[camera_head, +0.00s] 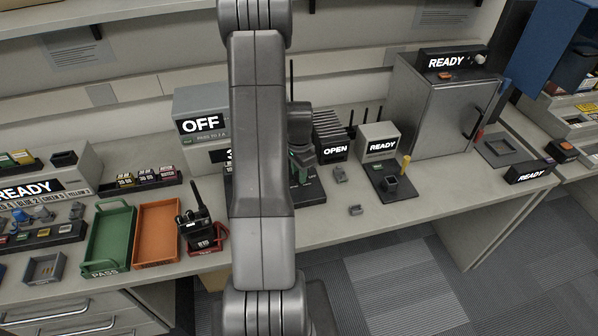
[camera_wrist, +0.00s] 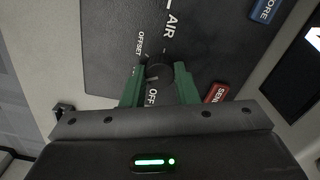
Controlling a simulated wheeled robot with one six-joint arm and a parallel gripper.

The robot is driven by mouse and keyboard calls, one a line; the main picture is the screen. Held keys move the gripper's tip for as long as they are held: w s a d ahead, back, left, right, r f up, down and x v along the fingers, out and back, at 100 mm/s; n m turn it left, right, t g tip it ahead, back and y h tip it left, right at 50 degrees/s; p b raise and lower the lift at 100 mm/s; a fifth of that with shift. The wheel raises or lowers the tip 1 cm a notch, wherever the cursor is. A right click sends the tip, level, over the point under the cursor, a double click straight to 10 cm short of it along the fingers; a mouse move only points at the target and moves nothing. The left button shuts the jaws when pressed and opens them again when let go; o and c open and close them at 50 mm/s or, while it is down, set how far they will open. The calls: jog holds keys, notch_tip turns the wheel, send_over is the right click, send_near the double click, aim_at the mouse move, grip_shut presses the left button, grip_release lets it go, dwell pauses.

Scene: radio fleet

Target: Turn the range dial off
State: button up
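The range dial appears to be the small round black knob (camera_wrist: 159,72) on a dark panel (camera_wrist: 112,45) in the wrist view. OFFSET and OFF labels are printed beside it, with AIR farther off. My gripper (camera_wrist: 160,76) has its two green fingers on either side of the knob. The knob nearly fills the gap, and I cannot tell whether the fingers press on it. The dial's pointer is too dark to read. In the head view my gripper (camera_head: 302,168) is low over a dark panel on the bench, partly behind my arm. A display there reads OFF (camera_head: 200,124).
A red SEND button (camera_wrist: 215,93) and a blue STORE button (camera_wrist: 263,10) are near the fingers. On the bench are a green tray (camera_head: 108,238), an orange tray (camera_head: 158,232), a handheld radio (camera_head: 196,225), and a READY box (camera_head: 380,142) at the right.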

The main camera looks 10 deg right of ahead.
jog(key=shift+n+b, duration=0.3)
jog(key=shift+f+n+b, duration=0.15)
jog(key=shift+n+b, duration=0.35)
jog(key=shift+n, duration=0.1)
jog(key=n+b, duration=0.2)
jog(key=n, duration=0.2)
jog(key=shift+w, duration=0.1)
jog(key=n+b, duration=0.2)
jog(key=n, duration=0.4)
jog(key=shift+b, duration=0.3)
jog(key=shift+r, duration=0.2)
jog(key=o, duration=1)
notch_tip(320, 180, up, 14)
